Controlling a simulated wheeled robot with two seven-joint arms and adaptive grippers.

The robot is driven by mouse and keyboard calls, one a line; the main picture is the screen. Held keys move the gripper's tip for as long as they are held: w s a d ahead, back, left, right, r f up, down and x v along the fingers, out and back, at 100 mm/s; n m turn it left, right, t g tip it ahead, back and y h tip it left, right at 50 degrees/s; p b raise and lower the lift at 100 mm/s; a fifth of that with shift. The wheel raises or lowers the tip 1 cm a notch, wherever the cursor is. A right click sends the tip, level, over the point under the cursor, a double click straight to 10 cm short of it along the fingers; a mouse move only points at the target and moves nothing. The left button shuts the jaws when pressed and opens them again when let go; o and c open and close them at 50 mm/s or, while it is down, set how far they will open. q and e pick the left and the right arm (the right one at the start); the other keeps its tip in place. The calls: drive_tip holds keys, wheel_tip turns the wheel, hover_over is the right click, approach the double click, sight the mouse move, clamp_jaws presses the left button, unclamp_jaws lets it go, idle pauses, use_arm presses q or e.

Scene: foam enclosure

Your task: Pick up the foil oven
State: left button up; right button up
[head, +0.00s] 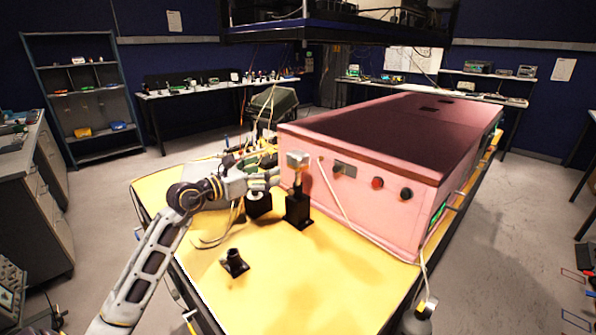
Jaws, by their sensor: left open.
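A small silvery block (298,159), which looks like the foil oven, sits on top of a short stand (298,205) with a black base, in front of the pink enclosure. My left gripper (275,178) reaches in from the left at the stand's upper part, just left of and slightly below the silvery block. Its fingers are open. Whether they touch the block or the stand is too small to tell. My right gripper is not in view.
The large pink foam enclosure (352,192) fills the right of the yellow table (290,270). A black mount (234,263) stands nearer the front. Another dark mount (257,205) and cables lie behind my left gripper. The table's front middle is clear.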

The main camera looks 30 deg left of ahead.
sight(292, 161)
use_arm(q)
drive_tip(key=shift+p+x, duration=0.7)
drive_tip(key=shift+x, duration=2.4)
drive_tip(key=shift+w+d+r, duration=0.1)
drive_tip(key=shift+w+d, duration=0.15)
drive_tip(key=shift+w, duration=0.4)
drive_tip(key=shift+w+d, duration=0.15)
drive_tip(key=shift+w, duration=0.25)
drive_tip(key=shift+p+x, duration=0.5)
drive_tip(key=shift+x, duration=1.35)
drive_tip(key=shift+p+x, duration=0.3)
drive_tip(key=shift+x, duration=0.5)
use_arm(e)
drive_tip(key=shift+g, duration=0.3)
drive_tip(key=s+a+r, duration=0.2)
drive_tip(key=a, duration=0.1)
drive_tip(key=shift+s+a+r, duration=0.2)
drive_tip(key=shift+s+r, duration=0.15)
